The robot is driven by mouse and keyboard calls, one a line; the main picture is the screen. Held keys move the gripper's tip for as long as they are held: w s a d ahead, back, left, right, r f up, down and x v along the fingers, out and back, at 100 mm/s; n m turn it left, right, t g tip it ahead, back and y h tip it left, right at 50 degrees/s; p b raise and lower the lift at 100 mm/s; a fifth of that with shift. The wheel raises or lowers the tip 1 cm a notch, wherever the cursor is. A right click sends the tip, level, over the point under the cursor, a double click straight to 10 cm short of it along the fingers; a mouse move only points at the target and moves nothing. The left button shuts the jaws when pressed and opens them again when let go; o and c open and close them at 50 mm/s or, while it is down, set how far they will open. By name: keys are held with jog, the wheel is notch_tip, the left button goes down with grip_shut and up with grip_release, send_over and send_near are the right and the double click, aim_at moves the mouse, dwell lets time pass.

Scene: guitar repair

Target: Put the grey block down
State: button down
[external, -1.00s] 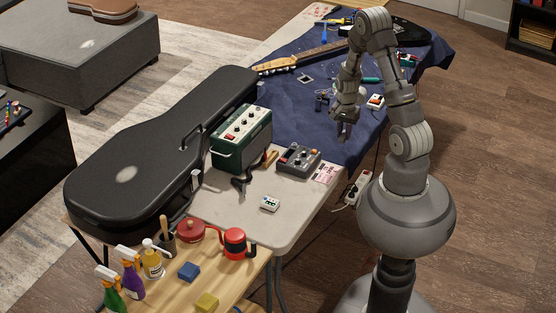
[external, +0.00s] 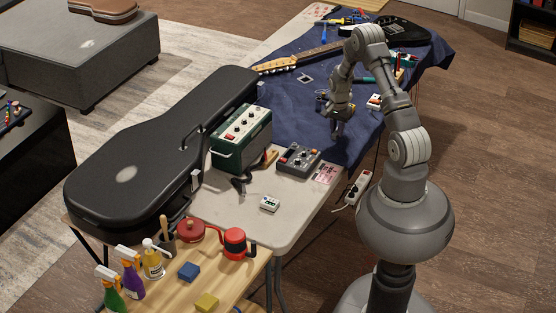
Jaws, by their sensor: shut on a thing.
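My gripper (external: 337,122) points down over the near part of the dark blue cloth (external: 355,148), to the right of the grey pedal box. It is shut on a small grey thing, which I take to be the grey block (external: 336,131). The fingers hide much of the block, and its edges are too small to make out. I cannot tell whether its underside touches the cloth or is a little above it.
The grey pedal box (external: 299,158) with knobs and a green amplifier (external: 241,138) stand to the left. A black guitar case (external: 150,150) lies beyond them. A guitar neck (external: 300,60), tools and a white pedal (external: 374,101) lie on the cloth. Bare cloth surrounds the gripper's near side.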

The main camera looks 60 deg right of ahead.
jog(key=w+d, duration=0.2)
jog(key=w+d+b, duration=0.1)
jog(key=shift+w+f, duration=0.25)
jog(key=shift+f, duration=0.05)
jog(key=shift+f+b, duration=0.85)
jog(key=shift+f, duration=0.8)
jog(key=shift+f, duration=0.1)
jog(key=shift+f, duration=0.15)
jog(key=c, duration=1)
grip_release()
jog(key=shift+r, duration=0.2)
